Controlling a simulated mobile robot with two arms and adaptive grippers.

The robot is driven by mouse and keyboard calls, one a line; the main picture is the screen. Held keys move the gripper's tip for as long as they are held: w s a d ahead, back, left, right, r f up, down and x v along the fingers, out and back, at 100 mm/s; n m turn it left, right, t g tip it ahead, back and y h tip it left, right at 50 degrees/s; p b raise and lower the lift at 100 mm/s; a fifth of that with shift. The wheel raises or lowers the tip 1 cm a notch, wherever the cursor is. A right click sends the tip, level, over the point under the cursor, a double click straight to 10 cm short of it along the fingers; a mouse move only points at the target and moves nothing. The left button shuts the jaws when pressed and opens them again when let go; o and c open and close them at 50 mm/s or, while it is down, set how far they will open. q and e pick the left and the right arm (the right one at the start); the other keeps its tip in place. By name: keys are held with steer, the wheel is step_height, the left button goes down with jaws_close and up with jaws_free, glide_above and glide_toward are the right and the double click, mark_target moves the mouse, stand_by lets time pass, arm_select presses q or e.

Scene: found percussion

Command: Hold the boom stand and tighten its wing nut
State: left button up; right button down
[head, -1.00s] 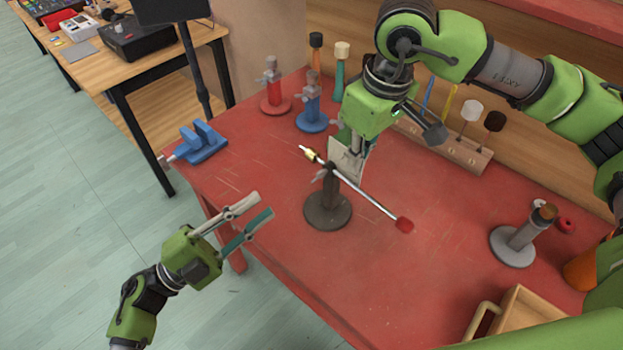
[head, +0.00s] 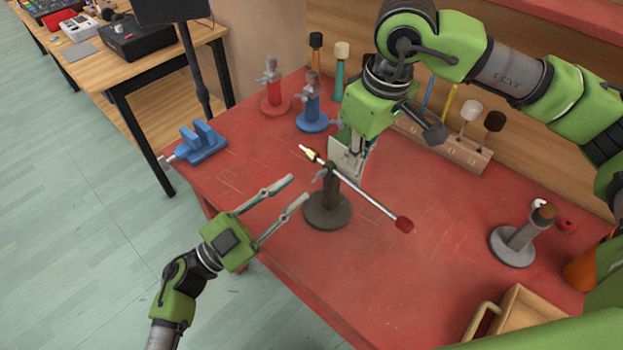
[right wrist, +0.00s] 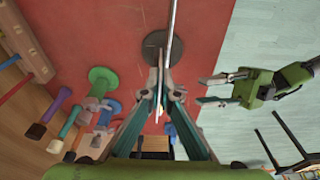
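The boom stand (head: 331,190) stands upright on the red table, with a round dark base, short post and slanted silver rod with a red end and a brass-coloured end. A small grey wing nut (head: 319,175) shows at the post's left side. My right gripper (head: 347,176) is behind the post; in the right wrist view its fingers (right wrist: 161,76) converge closely on the post, partly hiding it. My left gripper (head: 299,188) is open and empty, its fingertips just left of the post, apart from it. It also shows in the right wrist view (right wrist: 207,91).
A blue vise (head: 201,143) sits at the left edge. A grey stand (head: 516,242) and wooden box (head: 518,316) are at the right. The table's front middle is clear.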

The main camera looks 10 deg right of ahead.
mark_target(314, 180)
arm_select(q)
steer(key=d, duration=0.1)
steer(key=w+d, duration=0.2)
steer(key=d, duration=0.1)
steer(key=shift+w+d+r, duration=0.2)
steer(key=shift+d, duration=0.15)
jaws_close()
